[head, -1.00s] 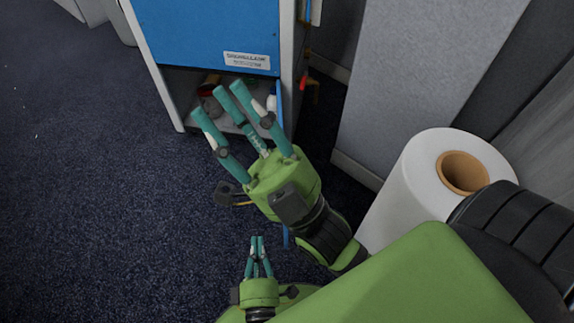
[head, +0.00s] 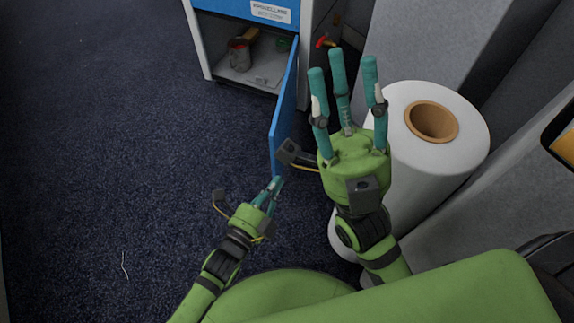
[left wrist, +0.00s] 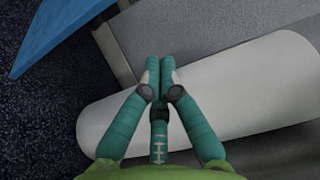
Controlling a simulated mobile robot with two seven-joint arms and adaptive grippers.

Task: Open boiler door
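The boiler is a blue and grey cabinet (head: 258,9) at the top of the head view. Its blue lower door (head: 284,112) stands swung open toward me, seen nearly edge-on. The door also shows at the upper left of the left wrist view (left wrist: 62,28). My left gripper (head: 275,184) is near the door's near end, fingers together and empty. In the left wrist view its closed fingertips (left wrist: 160,64) are apart from the door. My right gripper (head: 344,68) is to the right of the door, its three fingers spread, holding nothing.
Inside the open compartment are a metal can (head: 239,55) and other small items. A large white roll (head: 440,165) stands close at the right, beside a grey partition (head: 430,40). A red-handled part (head: 325,41) is beside the cabinet.

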